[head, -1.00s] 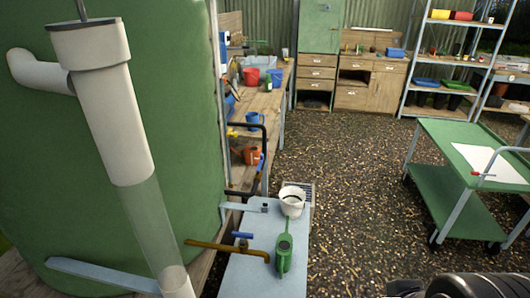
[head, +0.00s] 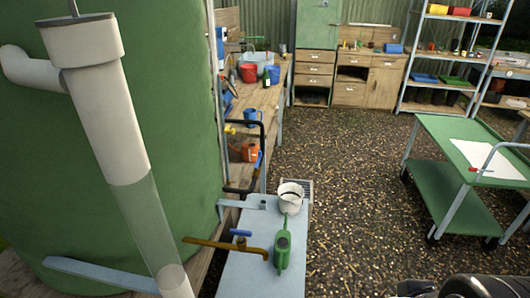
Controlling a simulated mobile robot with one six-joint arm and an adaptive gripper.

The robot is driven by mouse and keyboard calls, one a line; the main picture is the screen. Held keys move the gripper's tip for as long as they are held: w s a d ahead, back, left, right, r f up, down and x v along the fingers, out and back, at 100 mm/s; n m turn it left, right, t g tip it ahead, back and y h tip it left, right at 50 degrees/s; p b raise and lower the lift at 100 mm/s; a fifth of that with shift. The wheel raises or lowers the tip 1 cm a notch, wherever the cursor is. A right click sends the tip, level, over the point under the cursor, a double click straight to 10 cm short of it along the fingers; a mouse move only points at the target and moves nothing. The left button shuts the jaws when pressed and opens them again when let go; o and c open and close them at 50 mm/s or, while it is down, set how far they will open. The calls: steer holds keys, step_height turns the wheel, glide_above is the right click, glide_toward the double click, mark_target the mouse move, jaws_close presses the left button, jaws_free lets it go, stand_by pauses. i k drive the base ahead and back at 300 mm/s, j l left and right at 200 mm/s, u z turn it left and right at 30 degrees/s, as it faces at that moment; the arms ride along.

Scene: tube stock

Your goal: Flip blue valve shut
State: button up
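A small blue valve handle (head: 241,232) sits on a brown pipe (head: 220,246) with a bent spout, above a light blue-grey bench (head: 245,280) beside the large green tank (head: 100,200). The handle lies roughly in line with the pipe, running left to right. A second blue handle (head: 259,160) shows on a black pipe (head: 263,135) farther back. My gripper's fingers are not in view. A dark rounded part, likely of my own arm, shows at the bottom right edge, apart from both handles.
A clear-and-white standpipe (head: 115,130) rises at the left front. A green cart (head: 455,190) stands right. Gravel floor (head: 350,210) between is free.

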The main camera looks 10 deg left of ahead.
mark_target(259, 152)
steer(key=i+l+z, duration=0.1)
steer(key=l, duration=0.3)
steer(key=i+l, duration=0.2)
steer(key=l, duration=0.2)
steer(key=i+l+z, duration=0.15)
steer(key=l, duration=0.2)
steer(key=i+l+u, duration=0.1)
steer(key=i, duration=0.4)
steer(key=i+l+u, duration=0.1)
steer(key=i, duration=0.45)
steer(key=i+l+u, duration=0.1)
steer(key=i+l, duration=0.2)
steer(key=i, duration=0.2)
steer(key=i+l+u, duration=0.1)
steer(key=i+l, duration=0.15)
steer(key=i, duration=0.25)
steer(key=i+j+u, duration=0.25)
steer(key=i+u, duration=0.15)
steer(key=i+j+u, duration=0.1)
steer(key=i+u, duration=0.65)
steer(key=i, duration=0.15)
